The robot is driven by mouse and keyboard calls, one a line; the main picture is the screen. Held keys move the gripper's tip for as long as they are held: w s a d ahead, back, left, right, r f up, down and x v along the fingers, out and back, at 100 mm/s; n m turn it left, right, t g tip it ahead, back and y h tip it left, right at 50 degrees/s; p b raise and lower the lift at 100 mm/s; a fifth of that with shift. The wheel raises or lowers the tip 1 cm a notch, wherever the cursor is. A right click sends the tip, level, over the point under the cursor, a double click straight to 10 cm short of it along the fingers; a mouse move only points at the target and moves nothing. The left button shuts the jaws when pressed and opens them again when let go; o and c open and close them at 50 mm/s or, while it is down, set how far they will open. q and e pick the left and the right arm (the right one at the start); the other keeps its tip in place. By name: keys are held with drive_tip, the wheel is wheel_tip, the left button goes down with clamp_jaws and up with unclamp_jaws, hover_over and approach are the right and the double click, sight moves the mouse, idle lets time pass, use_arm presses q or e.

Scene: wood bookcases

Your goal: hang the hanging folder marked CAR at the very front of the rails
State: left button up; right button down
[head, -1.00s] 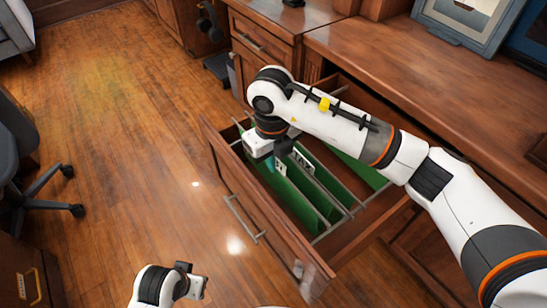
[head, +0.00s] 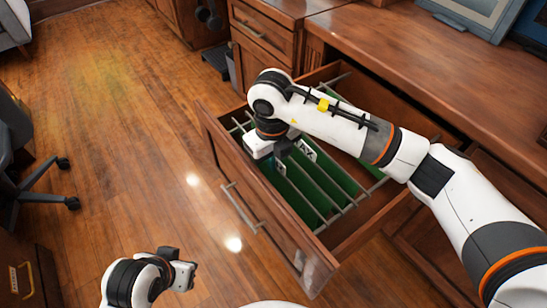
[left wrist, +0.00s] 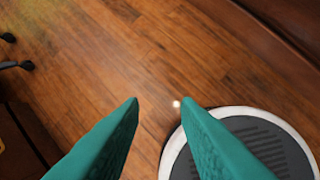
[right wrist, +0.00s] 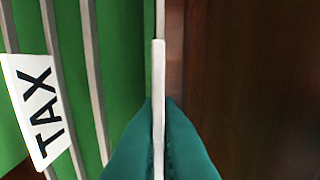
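My right gripper (head: 273,161) is at the front of the open drawer, low over the hanging folders. In the right wrist view its teal fingers (right wrist: 159,125) are shut on a pale upright strip, a folder tab seen edge-on (right wrist: 158,75); its lettering cannot be read from there. This folder is the one nearest the drawer front. In the head view, a partly hidden white tab (head: 280,168) shows beside the fingers. A green folder with a TAX tab (right wrist: 38,108) hangs behind. My left gripper (left wrist: 160,103) is open and empty, above the floor.
The wooden drawer front (head: 262,205) stands close in front of the held folder. A desk top (head: 420,75) lies behind.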

drive_tip(key=shift+f+b, duration=0.5)
drive_tip(key=shift+f, duration=0.25)
use_arm(q)
drive_tip(key=shift+w+d+r+t+h, duration=0.2)
drive_tip(key=shift+w+t, duration=0.25)
drive_tip(key=shift+w, duration=0.3)
drive_tip(key=shift+w+d+r+t, duration=0.1)
drive_tip(key=shift+w+d+t, duration=0.2)
drive_tip(key=shift+w+t, duration=0.3)
drive_tip(key=shift+w+d+r+t+h, duration=0.15)
drive_tip(key=shift+w+d+t, duration=0.15)
drive_tip(key=shift+w, duration=0.55)
use_arm(e)
drive_tip(key=shift+f, duration=0.3)
drive_tip(key=c, duration=1.5)
unclamp_jaws()
drive_tip(key=shift+c, duration=0.2)
